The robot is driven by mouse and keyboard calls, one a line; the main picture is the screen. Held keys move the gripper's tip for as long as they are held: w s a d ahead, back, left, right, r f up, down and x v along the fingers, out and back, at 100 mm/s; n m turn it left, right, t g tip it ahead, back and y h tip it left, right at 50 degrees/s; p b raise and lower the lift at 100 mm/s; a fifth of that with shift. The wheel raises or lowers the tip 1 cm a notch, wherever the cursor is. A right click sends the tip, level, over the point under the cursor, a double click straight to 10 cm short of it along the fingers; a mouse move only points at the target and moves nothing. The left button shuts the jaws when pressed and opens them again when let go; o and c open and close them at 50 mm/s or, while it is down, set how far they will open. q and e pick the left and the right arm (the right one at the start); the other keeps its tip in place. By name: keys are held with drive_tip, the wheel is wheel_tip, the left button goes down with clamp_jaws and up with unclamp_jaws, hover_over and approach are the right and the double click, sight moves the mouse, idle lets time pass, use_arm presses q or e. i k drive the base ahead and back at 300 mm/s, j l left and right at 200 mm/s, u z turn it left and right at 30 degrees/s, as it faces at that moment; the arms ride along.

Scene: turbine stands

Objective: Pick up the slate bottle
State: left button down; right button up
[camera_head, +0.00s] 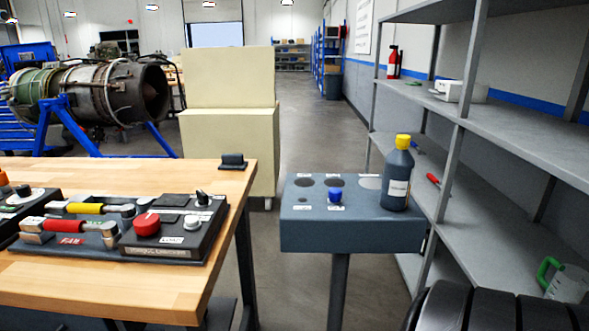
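The slate bottle (397,182) stands upright on the right part of a small dark blue-grey pedestal table (350,235). It has a yellow cap and a pale label. Neither of my grippers shows in the head view, and nothing is seen touching the bottle.
A blue-capped item (335,197) sits left of the bottle among dark round spots. A wooden workbench (60,290) with control panels (175,235) stands at the left. Grey metal shelves (500,205) rise close on the right. A gap of floor separates bench and pedestal.

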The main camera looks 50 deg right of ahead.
sight(399, 166)
drive_tip(key=z, duration=2.45)
